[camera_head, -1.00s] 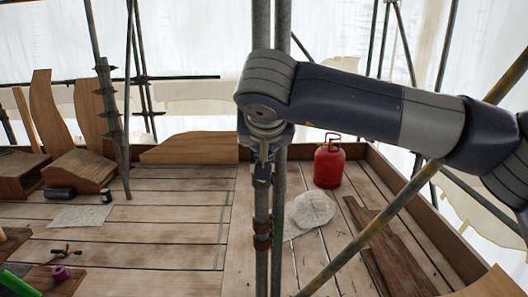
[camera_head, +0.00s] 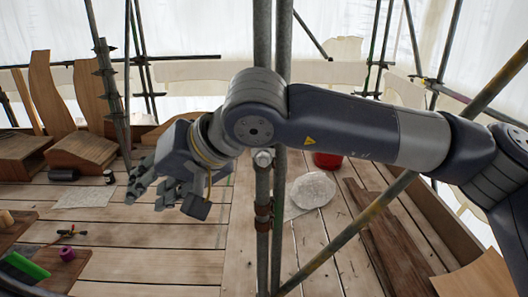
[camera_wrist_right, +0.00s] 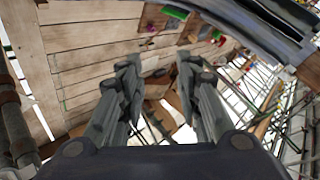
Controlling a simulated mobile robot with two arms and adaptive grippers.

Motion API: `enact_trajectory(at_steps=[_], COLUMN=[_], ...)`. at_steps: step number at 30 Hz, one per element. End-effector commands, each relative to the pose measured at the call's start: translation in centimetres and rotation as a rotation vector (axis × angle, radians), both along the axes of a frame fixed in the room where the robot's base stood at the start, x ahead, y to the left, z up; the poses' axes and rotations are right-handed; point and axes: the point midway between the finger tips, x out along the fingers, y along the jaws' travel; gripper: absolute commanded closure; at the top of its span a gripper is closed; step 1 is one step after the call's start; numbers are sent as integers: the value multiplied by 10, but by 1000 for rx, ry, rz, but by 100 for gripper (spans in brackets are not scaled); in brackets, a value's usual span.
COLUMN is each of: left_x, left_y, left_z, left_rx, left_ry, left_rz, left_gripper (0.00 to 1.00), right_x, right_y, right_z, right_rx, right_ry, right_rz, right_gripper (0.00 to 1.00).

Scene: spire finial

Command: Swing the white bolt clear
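A small pale bolt-like fitting (camera_head: 263,158) sits on the upright scaffold poles (camera_head: 263,240), just below my right arm's wrist joint in the head view. It looks like the white bolt, but it is too small to tell how it is turned. My right gripper (camera_head: 148,190) is left of the poles, apart from the fitting, above the planks. In the right wrist view my right gripper (camera_wrist_right: 160,72) has its fingers spread with nothing between them. My left gripper is not in view.
A diagonal pole (camera_head: 365,220) crosses the right side. A red gas bottle (camera_head: 327,160) is mostly hidden behind my right arm.

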Motion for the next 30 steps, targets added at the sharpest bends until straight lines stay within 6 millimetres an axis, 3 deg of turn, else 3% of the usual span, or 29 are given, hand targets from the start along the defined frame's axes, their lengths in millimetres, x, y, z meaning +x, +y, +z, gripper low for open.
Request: enact_trajectory(at_steps=[3, 6, 9, 13, 18, 22, 26, 30], left_x=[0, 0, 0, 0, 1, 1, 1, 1], left_y=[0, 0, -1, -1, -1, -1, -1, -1], left_z=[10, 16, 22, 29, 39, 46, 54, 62], left_rx=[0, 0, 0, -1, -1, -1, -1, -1], left_ry=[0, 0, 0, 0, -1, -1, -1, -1], left_rz=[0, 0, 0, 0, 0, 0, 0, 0], left_gripper=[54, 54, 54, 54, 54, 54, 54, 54], right_x=[-43, -72, -90, -94, -67, -28, 14, 48], right_y=[41, 64, 76, 74, 48, 13, -30, -79], right_z=[10, 31, 61, 102, 141, 147, 126, 74], right_rx=[239, 456, 681, 981, 1373, 1661, 1927, 2167], right_ry=[167, 308, 452, 635, 857, 1001, 1112, 1182], right_rz=[120, 186, 218, 203, 88, -82, -326, -666], right_gripper=[68, 68, 68, 68, 68, 68, 68, 68])
